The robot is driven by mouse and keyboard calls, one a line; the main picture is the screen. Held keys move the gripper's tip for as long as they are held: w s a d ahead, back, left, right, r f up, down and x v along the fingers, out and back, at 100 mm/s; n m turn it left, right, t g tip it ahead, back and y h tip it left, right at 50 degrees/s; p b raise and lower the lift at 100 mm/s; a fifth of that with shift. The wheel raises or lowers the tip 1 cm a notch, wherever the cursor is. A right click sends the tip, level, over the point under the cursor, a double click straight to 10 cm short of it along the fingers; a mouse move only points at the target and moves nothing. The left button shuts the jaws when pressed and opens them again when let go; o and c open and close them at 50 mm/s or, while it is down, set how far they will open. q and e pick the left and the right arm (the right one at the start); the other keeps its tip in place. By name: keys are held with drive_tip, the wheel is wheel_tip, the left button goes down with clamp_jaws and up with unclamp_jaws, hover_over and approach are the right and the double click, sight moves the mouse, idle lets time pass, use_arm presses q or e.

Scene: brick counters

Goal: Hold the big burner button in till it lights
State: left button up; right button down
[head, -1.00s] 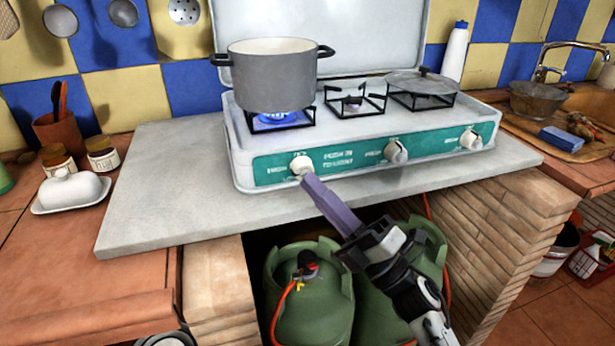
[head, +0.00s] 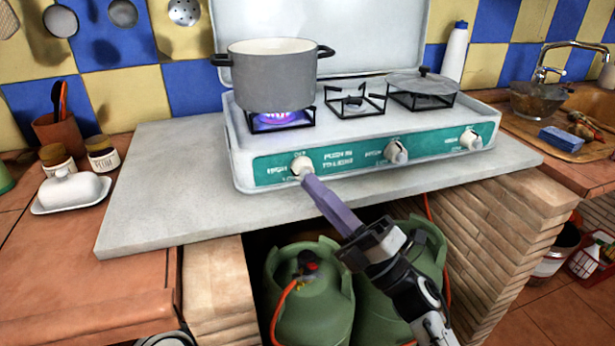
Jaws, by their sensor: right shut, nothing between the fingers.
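A white camp stove (head: 239,168) with a teal front panel stands on the grey slab. Its left knob (head: 301,165) is white and round, under the left burner (head: 281,121). A blue-violet flame shows on that burner beneath a large grey pot (head: 273,75). My right gripper (head: 308,179) is shut and empty, its purple fingers reaching up from below. The fingertips are at the lower edge of the left knob and appear to touch it. Two other knobs sit at the middle (head: 395,152) and right (head: 470,139). My left gripper is out of view.
Two green gas bottles (head: 313,296) stand in the opening under the grey slab (head: 150,190). A butter dish (head: 72,190) and jars are at left. The slab's left part is clear.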

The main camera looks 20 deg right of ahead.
drive_tip(key=shift+s, duration=0.15)
idle(0.4)
drive_tip(key=shift+s, duration=0.7)
drive_tip(key=s+p, duration=0.1)
drive_tip(key=s, duration=0.4)
drive_tip(key=shift+d, duration=0.1)
